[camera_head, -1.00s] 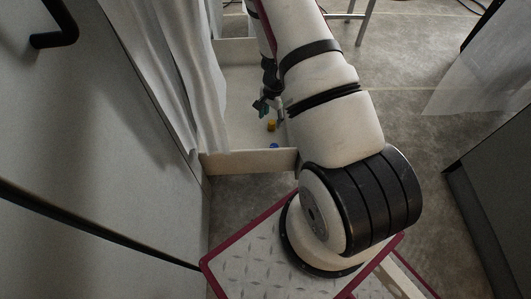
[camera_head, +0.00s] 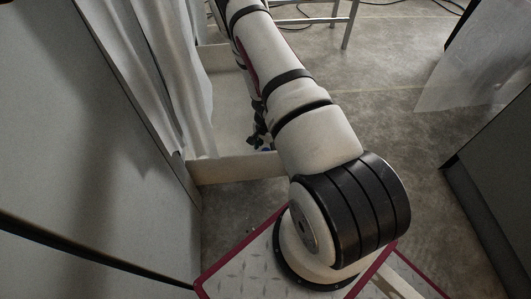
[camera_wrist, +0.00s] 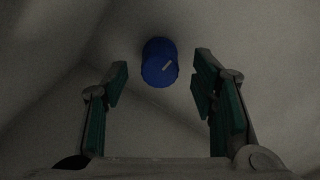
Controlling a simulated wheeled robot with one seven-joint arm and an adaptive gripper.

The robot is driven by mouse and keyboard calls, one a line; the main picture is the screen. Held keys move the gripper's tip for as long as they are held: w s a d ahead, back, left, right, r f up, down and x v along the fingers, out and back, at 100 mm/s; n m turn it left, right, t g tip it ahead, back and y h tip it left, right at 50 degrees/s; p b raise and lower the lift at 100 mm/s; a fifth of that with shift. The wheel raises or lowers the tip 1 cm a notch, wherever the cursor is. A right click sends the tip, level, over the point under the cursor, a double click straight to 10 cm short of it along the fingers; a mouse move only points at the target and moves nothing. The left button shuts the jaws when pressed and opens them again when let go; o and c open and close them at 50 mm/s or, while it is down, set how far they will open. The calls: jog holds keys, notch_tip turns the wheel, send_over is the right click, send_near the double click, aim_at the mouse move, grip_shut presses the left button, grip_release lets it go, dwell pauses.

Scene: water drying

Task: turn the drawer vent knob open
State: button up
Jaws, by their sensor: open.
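The blue knob (camera_wrist: 159,62) shows in the wrist view, with a short pale mark set diagonally on its face. It sits against a pale surface. My gripper (camera_wrist: 160,85) is open, with one green-padded finger to each side of the knob's near edge and a gap on both sides. I cannot tell how far the knob is beyond the fingertips. In the head view, the open drawer (camera_head: 240,168) has pale walls, and my gripper (camera_head: 259,138) is low inside it, largely hidden by my arm. A small bit of blue shows beside it.
A pale curtain (camera_head: 172,75) hangs along the drawer's left side, next to a grey cabinet (camera_head: 75,130). A sheer sheet (camera_head: 462,75) and another dark grey cabinet (camera_head: 500,165) stand at the right. Open floor (camera_head: 385,105) lies between, with a metal-legged frame (camera_head: 348,22) behind.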

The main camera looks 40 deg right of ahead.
jog(key=shift+f, duration=0.75)
jog(key=c, duration=1.1)
jog(key=shift+c, duration=0.2)
